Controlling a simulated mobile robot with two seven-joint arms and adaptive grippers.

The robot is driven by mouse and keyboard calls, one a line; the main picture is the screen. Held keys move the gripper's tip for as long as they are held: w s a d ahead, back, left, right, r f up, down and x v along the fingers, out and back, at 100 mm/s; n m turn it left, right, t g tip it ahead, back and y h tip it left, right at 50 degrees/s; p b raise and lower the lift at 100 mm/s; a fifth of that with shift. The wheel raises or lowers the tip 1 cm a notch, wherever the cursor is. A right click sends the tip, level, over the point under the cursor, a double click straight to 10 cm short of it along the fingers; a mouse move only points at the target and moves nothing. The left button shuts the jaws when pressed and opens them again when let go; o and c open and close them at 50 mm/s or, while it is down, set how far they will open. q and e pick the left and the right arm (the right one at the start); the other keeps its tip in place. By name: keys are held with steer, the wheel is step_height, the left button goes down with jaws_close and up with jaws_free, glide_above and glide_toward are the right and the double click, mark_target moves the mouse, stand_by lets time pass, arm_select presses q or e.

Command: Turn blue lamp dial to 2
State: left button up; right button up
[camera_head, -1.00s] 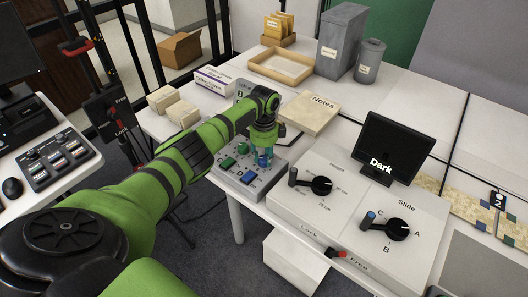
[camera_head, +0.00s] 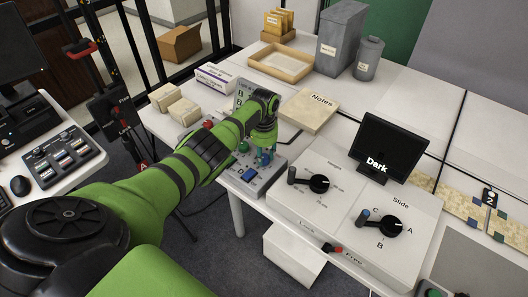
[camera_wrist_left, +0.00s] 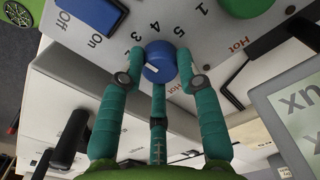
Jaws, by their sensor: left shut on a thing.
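The blue lamp dial (camera_wrist_left: 159,62) is a round knob with a white pointer line on a grey panel (camera_wrist_left: 208,50) in the left wrist view. The numbers 1, 5, 4 and 3 show around its upper side. A finger covers the panel at its left, so I cannot read which number the pointer marks. My left gripper (camera_wrist_left: 160,75) is shut on the dial, its teal fingers around it. In the head view the left gripper (camera_head: 265,155) is over the lamp panel (camera_head: 262,184), and its fingers mostly hide the dial. My right gripper is not in view.
Right of the lamp panel stands a white control box (camera_head: 340,205) with two black dials. A monitor (camera_head: 386,146) reads "Dark". A Notes box (camera_head: 310,110) lies behind the panel. A blue On/Off switch (camera_wrist_left: 95,14) shows near the left finger.

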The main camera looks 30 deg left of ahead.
mark_target(264, 157)
arm_select(q)
steer(key=n, duration=0.3)
steer(key=shift+s+d+n+p, duration=0.1)
steer(key=shift+n+p, duration=0.2)
steer(key=shift+p, duration=0.05)
steer(key=shift+f+n, duration=0.1)
steer(key=shift+n, duration=1.7)
steer(key=o, duration=1.1)
steer(key=shift+o, duration=0.2)
step_height(264, 157, up, 12)
